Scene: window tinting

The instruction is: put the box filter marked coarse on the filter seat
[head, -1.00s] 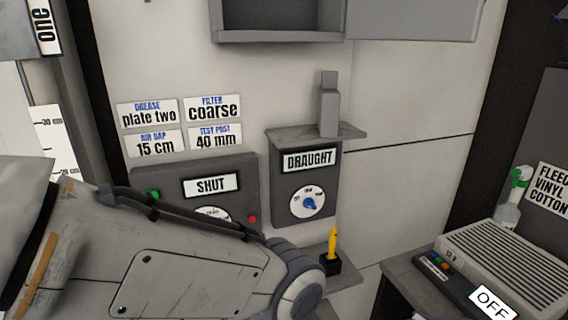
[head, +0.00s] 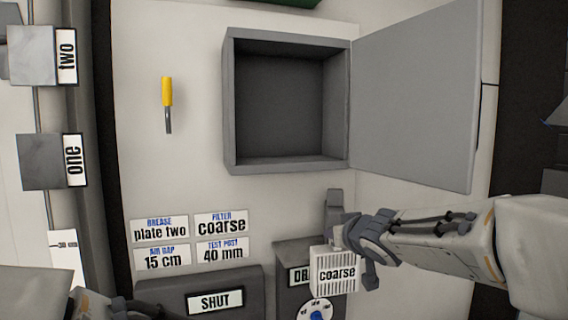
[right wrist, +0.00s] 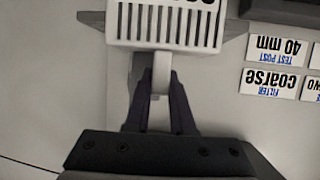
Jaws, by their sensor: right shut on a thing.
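The box filter (head: 335,283) is white and slatted, with a "coarse" label on its front. My right gripper (head: 348,238) is shut on the tab at its top and holds it in front of the "DRAUGHT" box (head: 290,292). In the right wrist view the fingers (right wrist: 160,80) close on the narrow tab, and the filter's slats (right wrist: 165,30) show beyond, its label cut by the frame edge. I cannot tell which part is the filter seat. My left gripper is out of view; only part of that arm shows at lower left.
An open, empty grey cabinet (head: 232,110) is above, its door (head: 415,95) swung right. A yellow-handled tool (head: 167,92) hangs on the wall. Cards (head: 222,224) read "FILTER coarse" and other settings. A "SHUT" panel (head: 180,290) is below.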

